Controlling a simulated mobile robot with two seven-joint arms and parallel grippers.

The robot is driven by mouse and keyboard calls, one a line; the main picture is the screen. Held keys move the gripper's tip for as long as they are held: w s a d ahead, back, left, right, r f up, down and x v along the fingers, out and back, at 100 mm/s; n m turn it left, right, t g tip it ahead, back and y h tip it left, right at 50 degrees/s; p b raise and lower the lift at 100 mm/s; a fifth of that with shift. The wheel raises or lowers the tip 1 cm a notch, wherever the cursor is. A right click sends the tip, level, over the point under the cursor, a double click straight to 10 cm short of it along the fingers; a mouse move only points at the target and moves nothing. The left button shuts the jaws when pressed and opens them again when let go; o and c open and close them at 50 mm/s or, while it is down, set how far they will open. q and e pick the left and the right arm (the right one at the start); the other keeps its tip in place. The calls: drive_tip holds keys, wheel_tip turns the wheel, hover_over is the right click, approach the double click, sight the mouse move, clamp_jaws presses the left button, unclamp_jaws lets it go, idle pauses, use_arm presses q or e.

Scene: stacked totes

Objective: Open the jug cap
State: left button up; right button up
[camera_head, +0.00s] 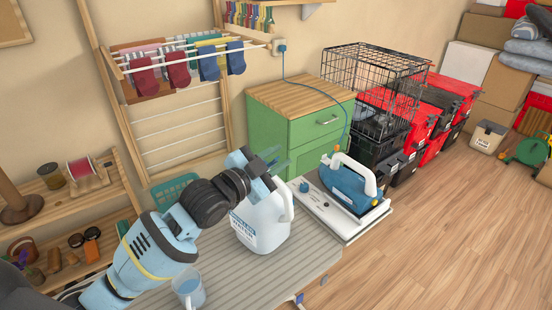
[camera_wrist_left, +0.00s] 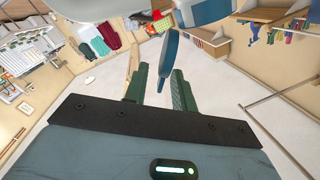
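The white jug (camera_head: 262,226), with a blue-lettered label, stands upright on the grey slatted table. My left gripper (camera_head: 270,165) is at the jug's top, its fingers over the mouth, and hides most of the cap there. In the left wrist view, the fingers of my left gripper (camera_wrist_left: 161,92) are apart. A thin blue piece (camera_wrist_left: 168,62), probably the jug cap seen edge-on, lies between them with gaps at the sides. I cannot tell whether the cap is open. My right gripper is not in view.
A clear cup (camera_head: 188,289) stands at the table's front left, below my left arm. A blue and white iron-like appliance (camera_head: 346,184) sits on a white base (camera_head: 335,215) right of the jug. A green cabinet (camera_head: 288,128) stands behind. A drying rack with socks (camera_head: 180,68) hangs on the wall.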

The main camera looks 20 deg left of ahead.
use_arm(q)
clamp_jaws()
drive_tip(key=n, duration=0.1)
drive_tip(key=a+n, duration=0.1)
drive_tip(key=n, duration=0.1)
drive_tip(key=w+a+r+n, duration=0.1)
drive_tip(key=n, duration=0.1)
idle(0.4)
unclamp_jaws()
